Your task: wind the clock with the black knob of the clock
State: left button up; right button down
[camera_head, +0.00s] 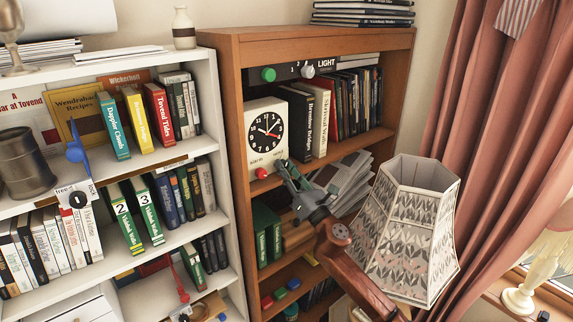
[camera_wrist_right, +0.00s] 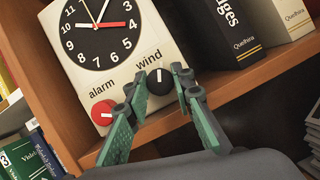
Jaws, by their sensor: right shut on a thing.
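The white clock (camera_head: 255,147) with a black round face stands on a shelf of the brown bookcase. In the right wrist view the clock (camera_wrist_right: 165,30) shows the words "alarm" and "wind" near its bottom edge. The black knob (camera_wrist_right: 159,82) is under "wind", with a white mark on it pointing up. My right gripper (camera_wrist_right: 160,86) has one green finger on each side of the black knob and is shut on it. In the head view my right gripper (camera_head: 288,172) is at the clock's lower right corner and hides the knob. My left gripper is in neither view.
A red knob (camera_wrist_right: 102,112) is under "alarm", left of my fingers. Dark books (camera_head: 300,118) stand close to the clock's right. A lamp with a patterned shade (camera_head: 405,230) stands close to my right arm (camera_head: 345,265). A white bookcase (camera_head: 215,135) is at the left.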

jog(key=shift+m+h+p, duration=0.6)
jog(key=shift+m+p, duration=0.05)
jog(key=shift+m, duration=0.55)
jog(key=c, duration=1.7)
grip_release()
jog(key=shift+o, duration=0.2)
jog(key=shift+s, duration=0.1)
jog(key=v, duration=1.2)
jog(key=shift+a+f, duration=0.1)
jog(key=shift+f, duration=0.05)
